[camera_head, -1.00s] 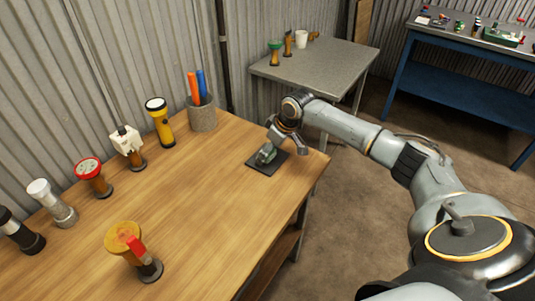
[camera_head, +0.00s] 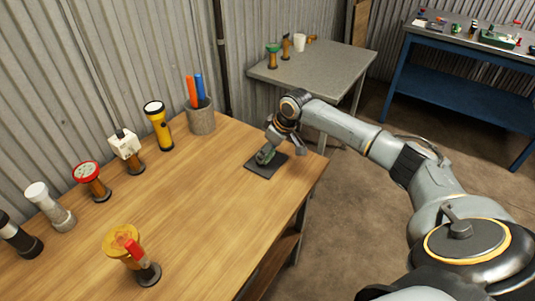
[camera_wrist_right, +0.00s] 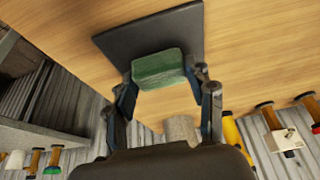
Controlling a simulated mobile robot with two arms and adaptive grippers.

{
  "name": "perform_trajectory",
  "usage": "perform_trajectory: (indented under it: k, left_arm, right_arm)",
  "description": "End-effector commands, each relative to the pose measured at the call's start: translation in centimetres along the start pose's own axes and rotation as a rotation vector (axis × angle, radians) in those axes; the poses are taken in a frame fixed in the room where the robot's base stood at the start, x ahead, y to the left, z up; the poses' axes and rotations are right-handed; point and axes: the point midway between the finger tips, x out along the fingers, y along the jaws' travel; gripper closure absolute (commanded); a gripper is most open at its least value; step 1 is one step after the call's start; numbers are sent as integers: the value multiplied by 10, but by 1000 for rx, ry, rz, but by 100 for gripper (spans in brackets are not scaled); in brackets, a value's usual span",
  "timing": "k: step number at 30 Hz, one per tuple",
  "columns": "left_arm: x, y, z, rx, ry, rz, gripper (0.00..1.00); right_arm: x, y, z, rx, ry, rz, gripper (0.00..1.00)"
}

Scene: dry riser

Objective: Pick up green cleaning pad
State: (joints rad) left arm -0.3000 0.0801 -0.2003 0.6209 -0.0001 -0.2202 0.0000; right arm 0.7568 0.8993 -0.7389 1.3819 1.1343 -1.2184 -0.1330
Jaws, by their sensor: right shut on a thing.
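The green cleaning pad (camera_wrist_right: 158,68) is a small block in the right wrist view, over a dark square mat (camera_wrist_right: 178,32). In the head view the pad (camera_head: 265,155) shows at the mat (camera_head: 262,168) near the far right corner of the wooden table. My right gripper (camera_wrist_right: 160,88) is shut on the pad, with one finger at each side of it. From the head view my right gripper (camera_head: 275,150) points down at the mat. I cannot tell whether the pad touches the mat. My left gripper is not in view.
A grey cup (camera_head: 201,118) with orange and blue tubes and a yellow flashlight (camera_head: 158,125) stand along the wall side of the wooden table (camera_head: 195,205). A yellow-topped valve (camera_head: 135,252) stands at the front. A grey table (camera_head: 320,68) is behind. The table's middle is clear.

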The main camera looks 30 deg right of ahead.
Motion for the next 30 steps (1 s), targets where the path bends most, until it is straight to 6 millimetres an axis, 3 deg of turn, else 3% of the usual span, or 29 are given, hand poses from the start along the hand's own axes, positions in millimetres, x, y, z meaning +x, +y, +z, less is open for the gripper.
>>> perform_trajectory:
  k: [5,13,21,30]
  left_arm:
    - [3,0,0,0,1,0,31]
    - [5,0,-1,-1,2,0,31]
    - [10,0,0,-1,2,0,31]
    - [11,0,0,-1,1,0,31]
  right_arm:
    - [-26,-2,-8,-1,2,1,68]
    - [-94,-39,7,-5,0,3,68]
    - [-131,-78,35,-2,-1,2,68]
    - [-149,-96,48,0,-1,1,68]
